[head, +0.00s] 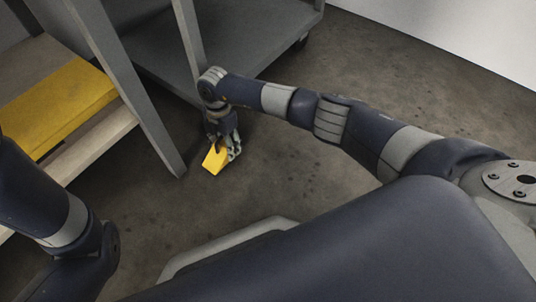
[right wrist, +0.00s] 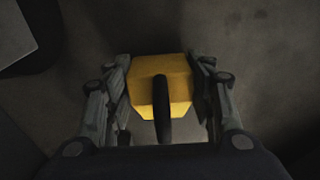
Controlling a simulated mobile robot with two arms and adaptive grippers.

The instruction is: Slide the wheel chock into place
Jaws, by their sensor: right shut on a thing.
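The wheel chock (head: 214,159) is a small yellow wedge-like block low near the floor, beside the foot of a grey leg. My right gripper (head: 222,143) is shut on it, reaching down from above. In the right wrist view the chock (right wrist: 145,88) sits between the two fingers of my right gripper (right wrist: 160,85), with a dark upright bar, apparently its handle, in front of it. I cannot tell whether the chock touches the floor. My left arm shows at the left edge, but its gripper is not in view.
A grey cart (head: 250,35) with a low shelf stands at the back on casters; one dark caster wheel (head: 301,43) shows. A grey slanted leg (head: 153,130) stands left of the chock. A yellow slab (head: 55,105) lies on a wooden structure at left. The concrete floor (head: 400,70) is clear at right.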

